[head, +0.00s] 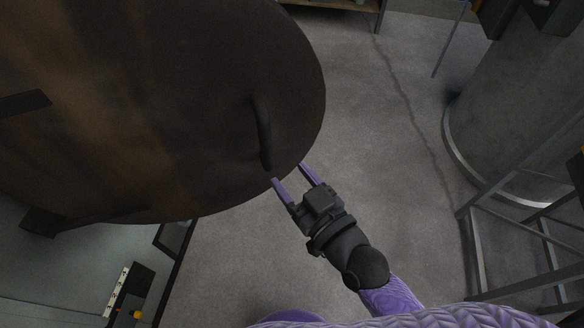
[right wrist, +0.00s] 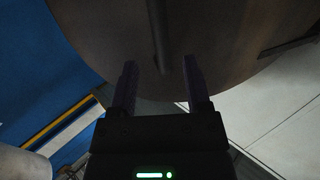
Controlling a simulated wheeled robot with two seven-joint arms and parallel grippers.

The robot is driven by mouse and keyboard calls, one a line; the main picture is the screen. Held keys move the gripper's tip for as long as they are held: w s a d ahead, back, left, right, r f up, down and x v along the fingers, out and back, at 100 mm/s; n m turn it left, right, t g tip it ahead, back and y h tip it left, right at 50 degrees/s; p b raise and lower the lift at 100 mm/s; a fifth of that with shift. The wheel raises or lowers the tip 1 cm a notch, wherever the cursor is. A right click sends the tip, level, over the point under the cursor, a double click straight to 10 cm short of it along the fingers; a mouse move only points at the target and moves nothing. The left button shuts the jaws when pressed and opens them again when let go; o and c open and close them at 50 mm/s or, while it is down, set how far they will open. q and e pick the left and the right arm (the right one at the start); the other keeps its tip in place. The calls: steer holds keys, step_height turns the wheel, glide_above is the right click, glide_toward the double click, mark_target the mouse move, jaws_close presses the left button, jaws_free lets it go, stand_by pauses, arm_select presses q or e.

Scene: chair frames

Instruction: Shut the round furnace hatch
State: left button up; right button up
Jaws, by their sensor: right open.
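The round furnace hatch (head: 190,120) is a large dark brown rusty disc filling the upper left of the head view. A dark bar handle (head: 262,133) stands out from its face near the right edge. My right gripper (head: 289,174) is open by the hatch's lower right edge, just below the handle's lower end. In the right wrist view the handle (right wrist: 157,40) points down toward the gap between my two open fingers (right wrist: 158,80), with the hatch (right wrist: 210,40) behind. Nothing is between the fingertips that I can make out. My left gripper is not in view.
A large grey cylinder (head: 520,110) and a metal frame (head: 500,240) stand at the right. A panel with an orange knob (head: 137,313) is at the lower left. The grey cracked floor (head: 390,130) between hatch and cylinder is clear.

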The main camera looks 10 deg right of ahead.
mark_target(270, 150)
steer(key=b+x, duration=0.2)
steer(key=x, duration=0.5)
steer(key=shift+w+a+b, duration=0.2)
steer(key=shift+w+b, duration=0.1)
steer(key=shift+w, duration=0.2)
steer(key=shift+c, duration=0.7)
jaws_close()
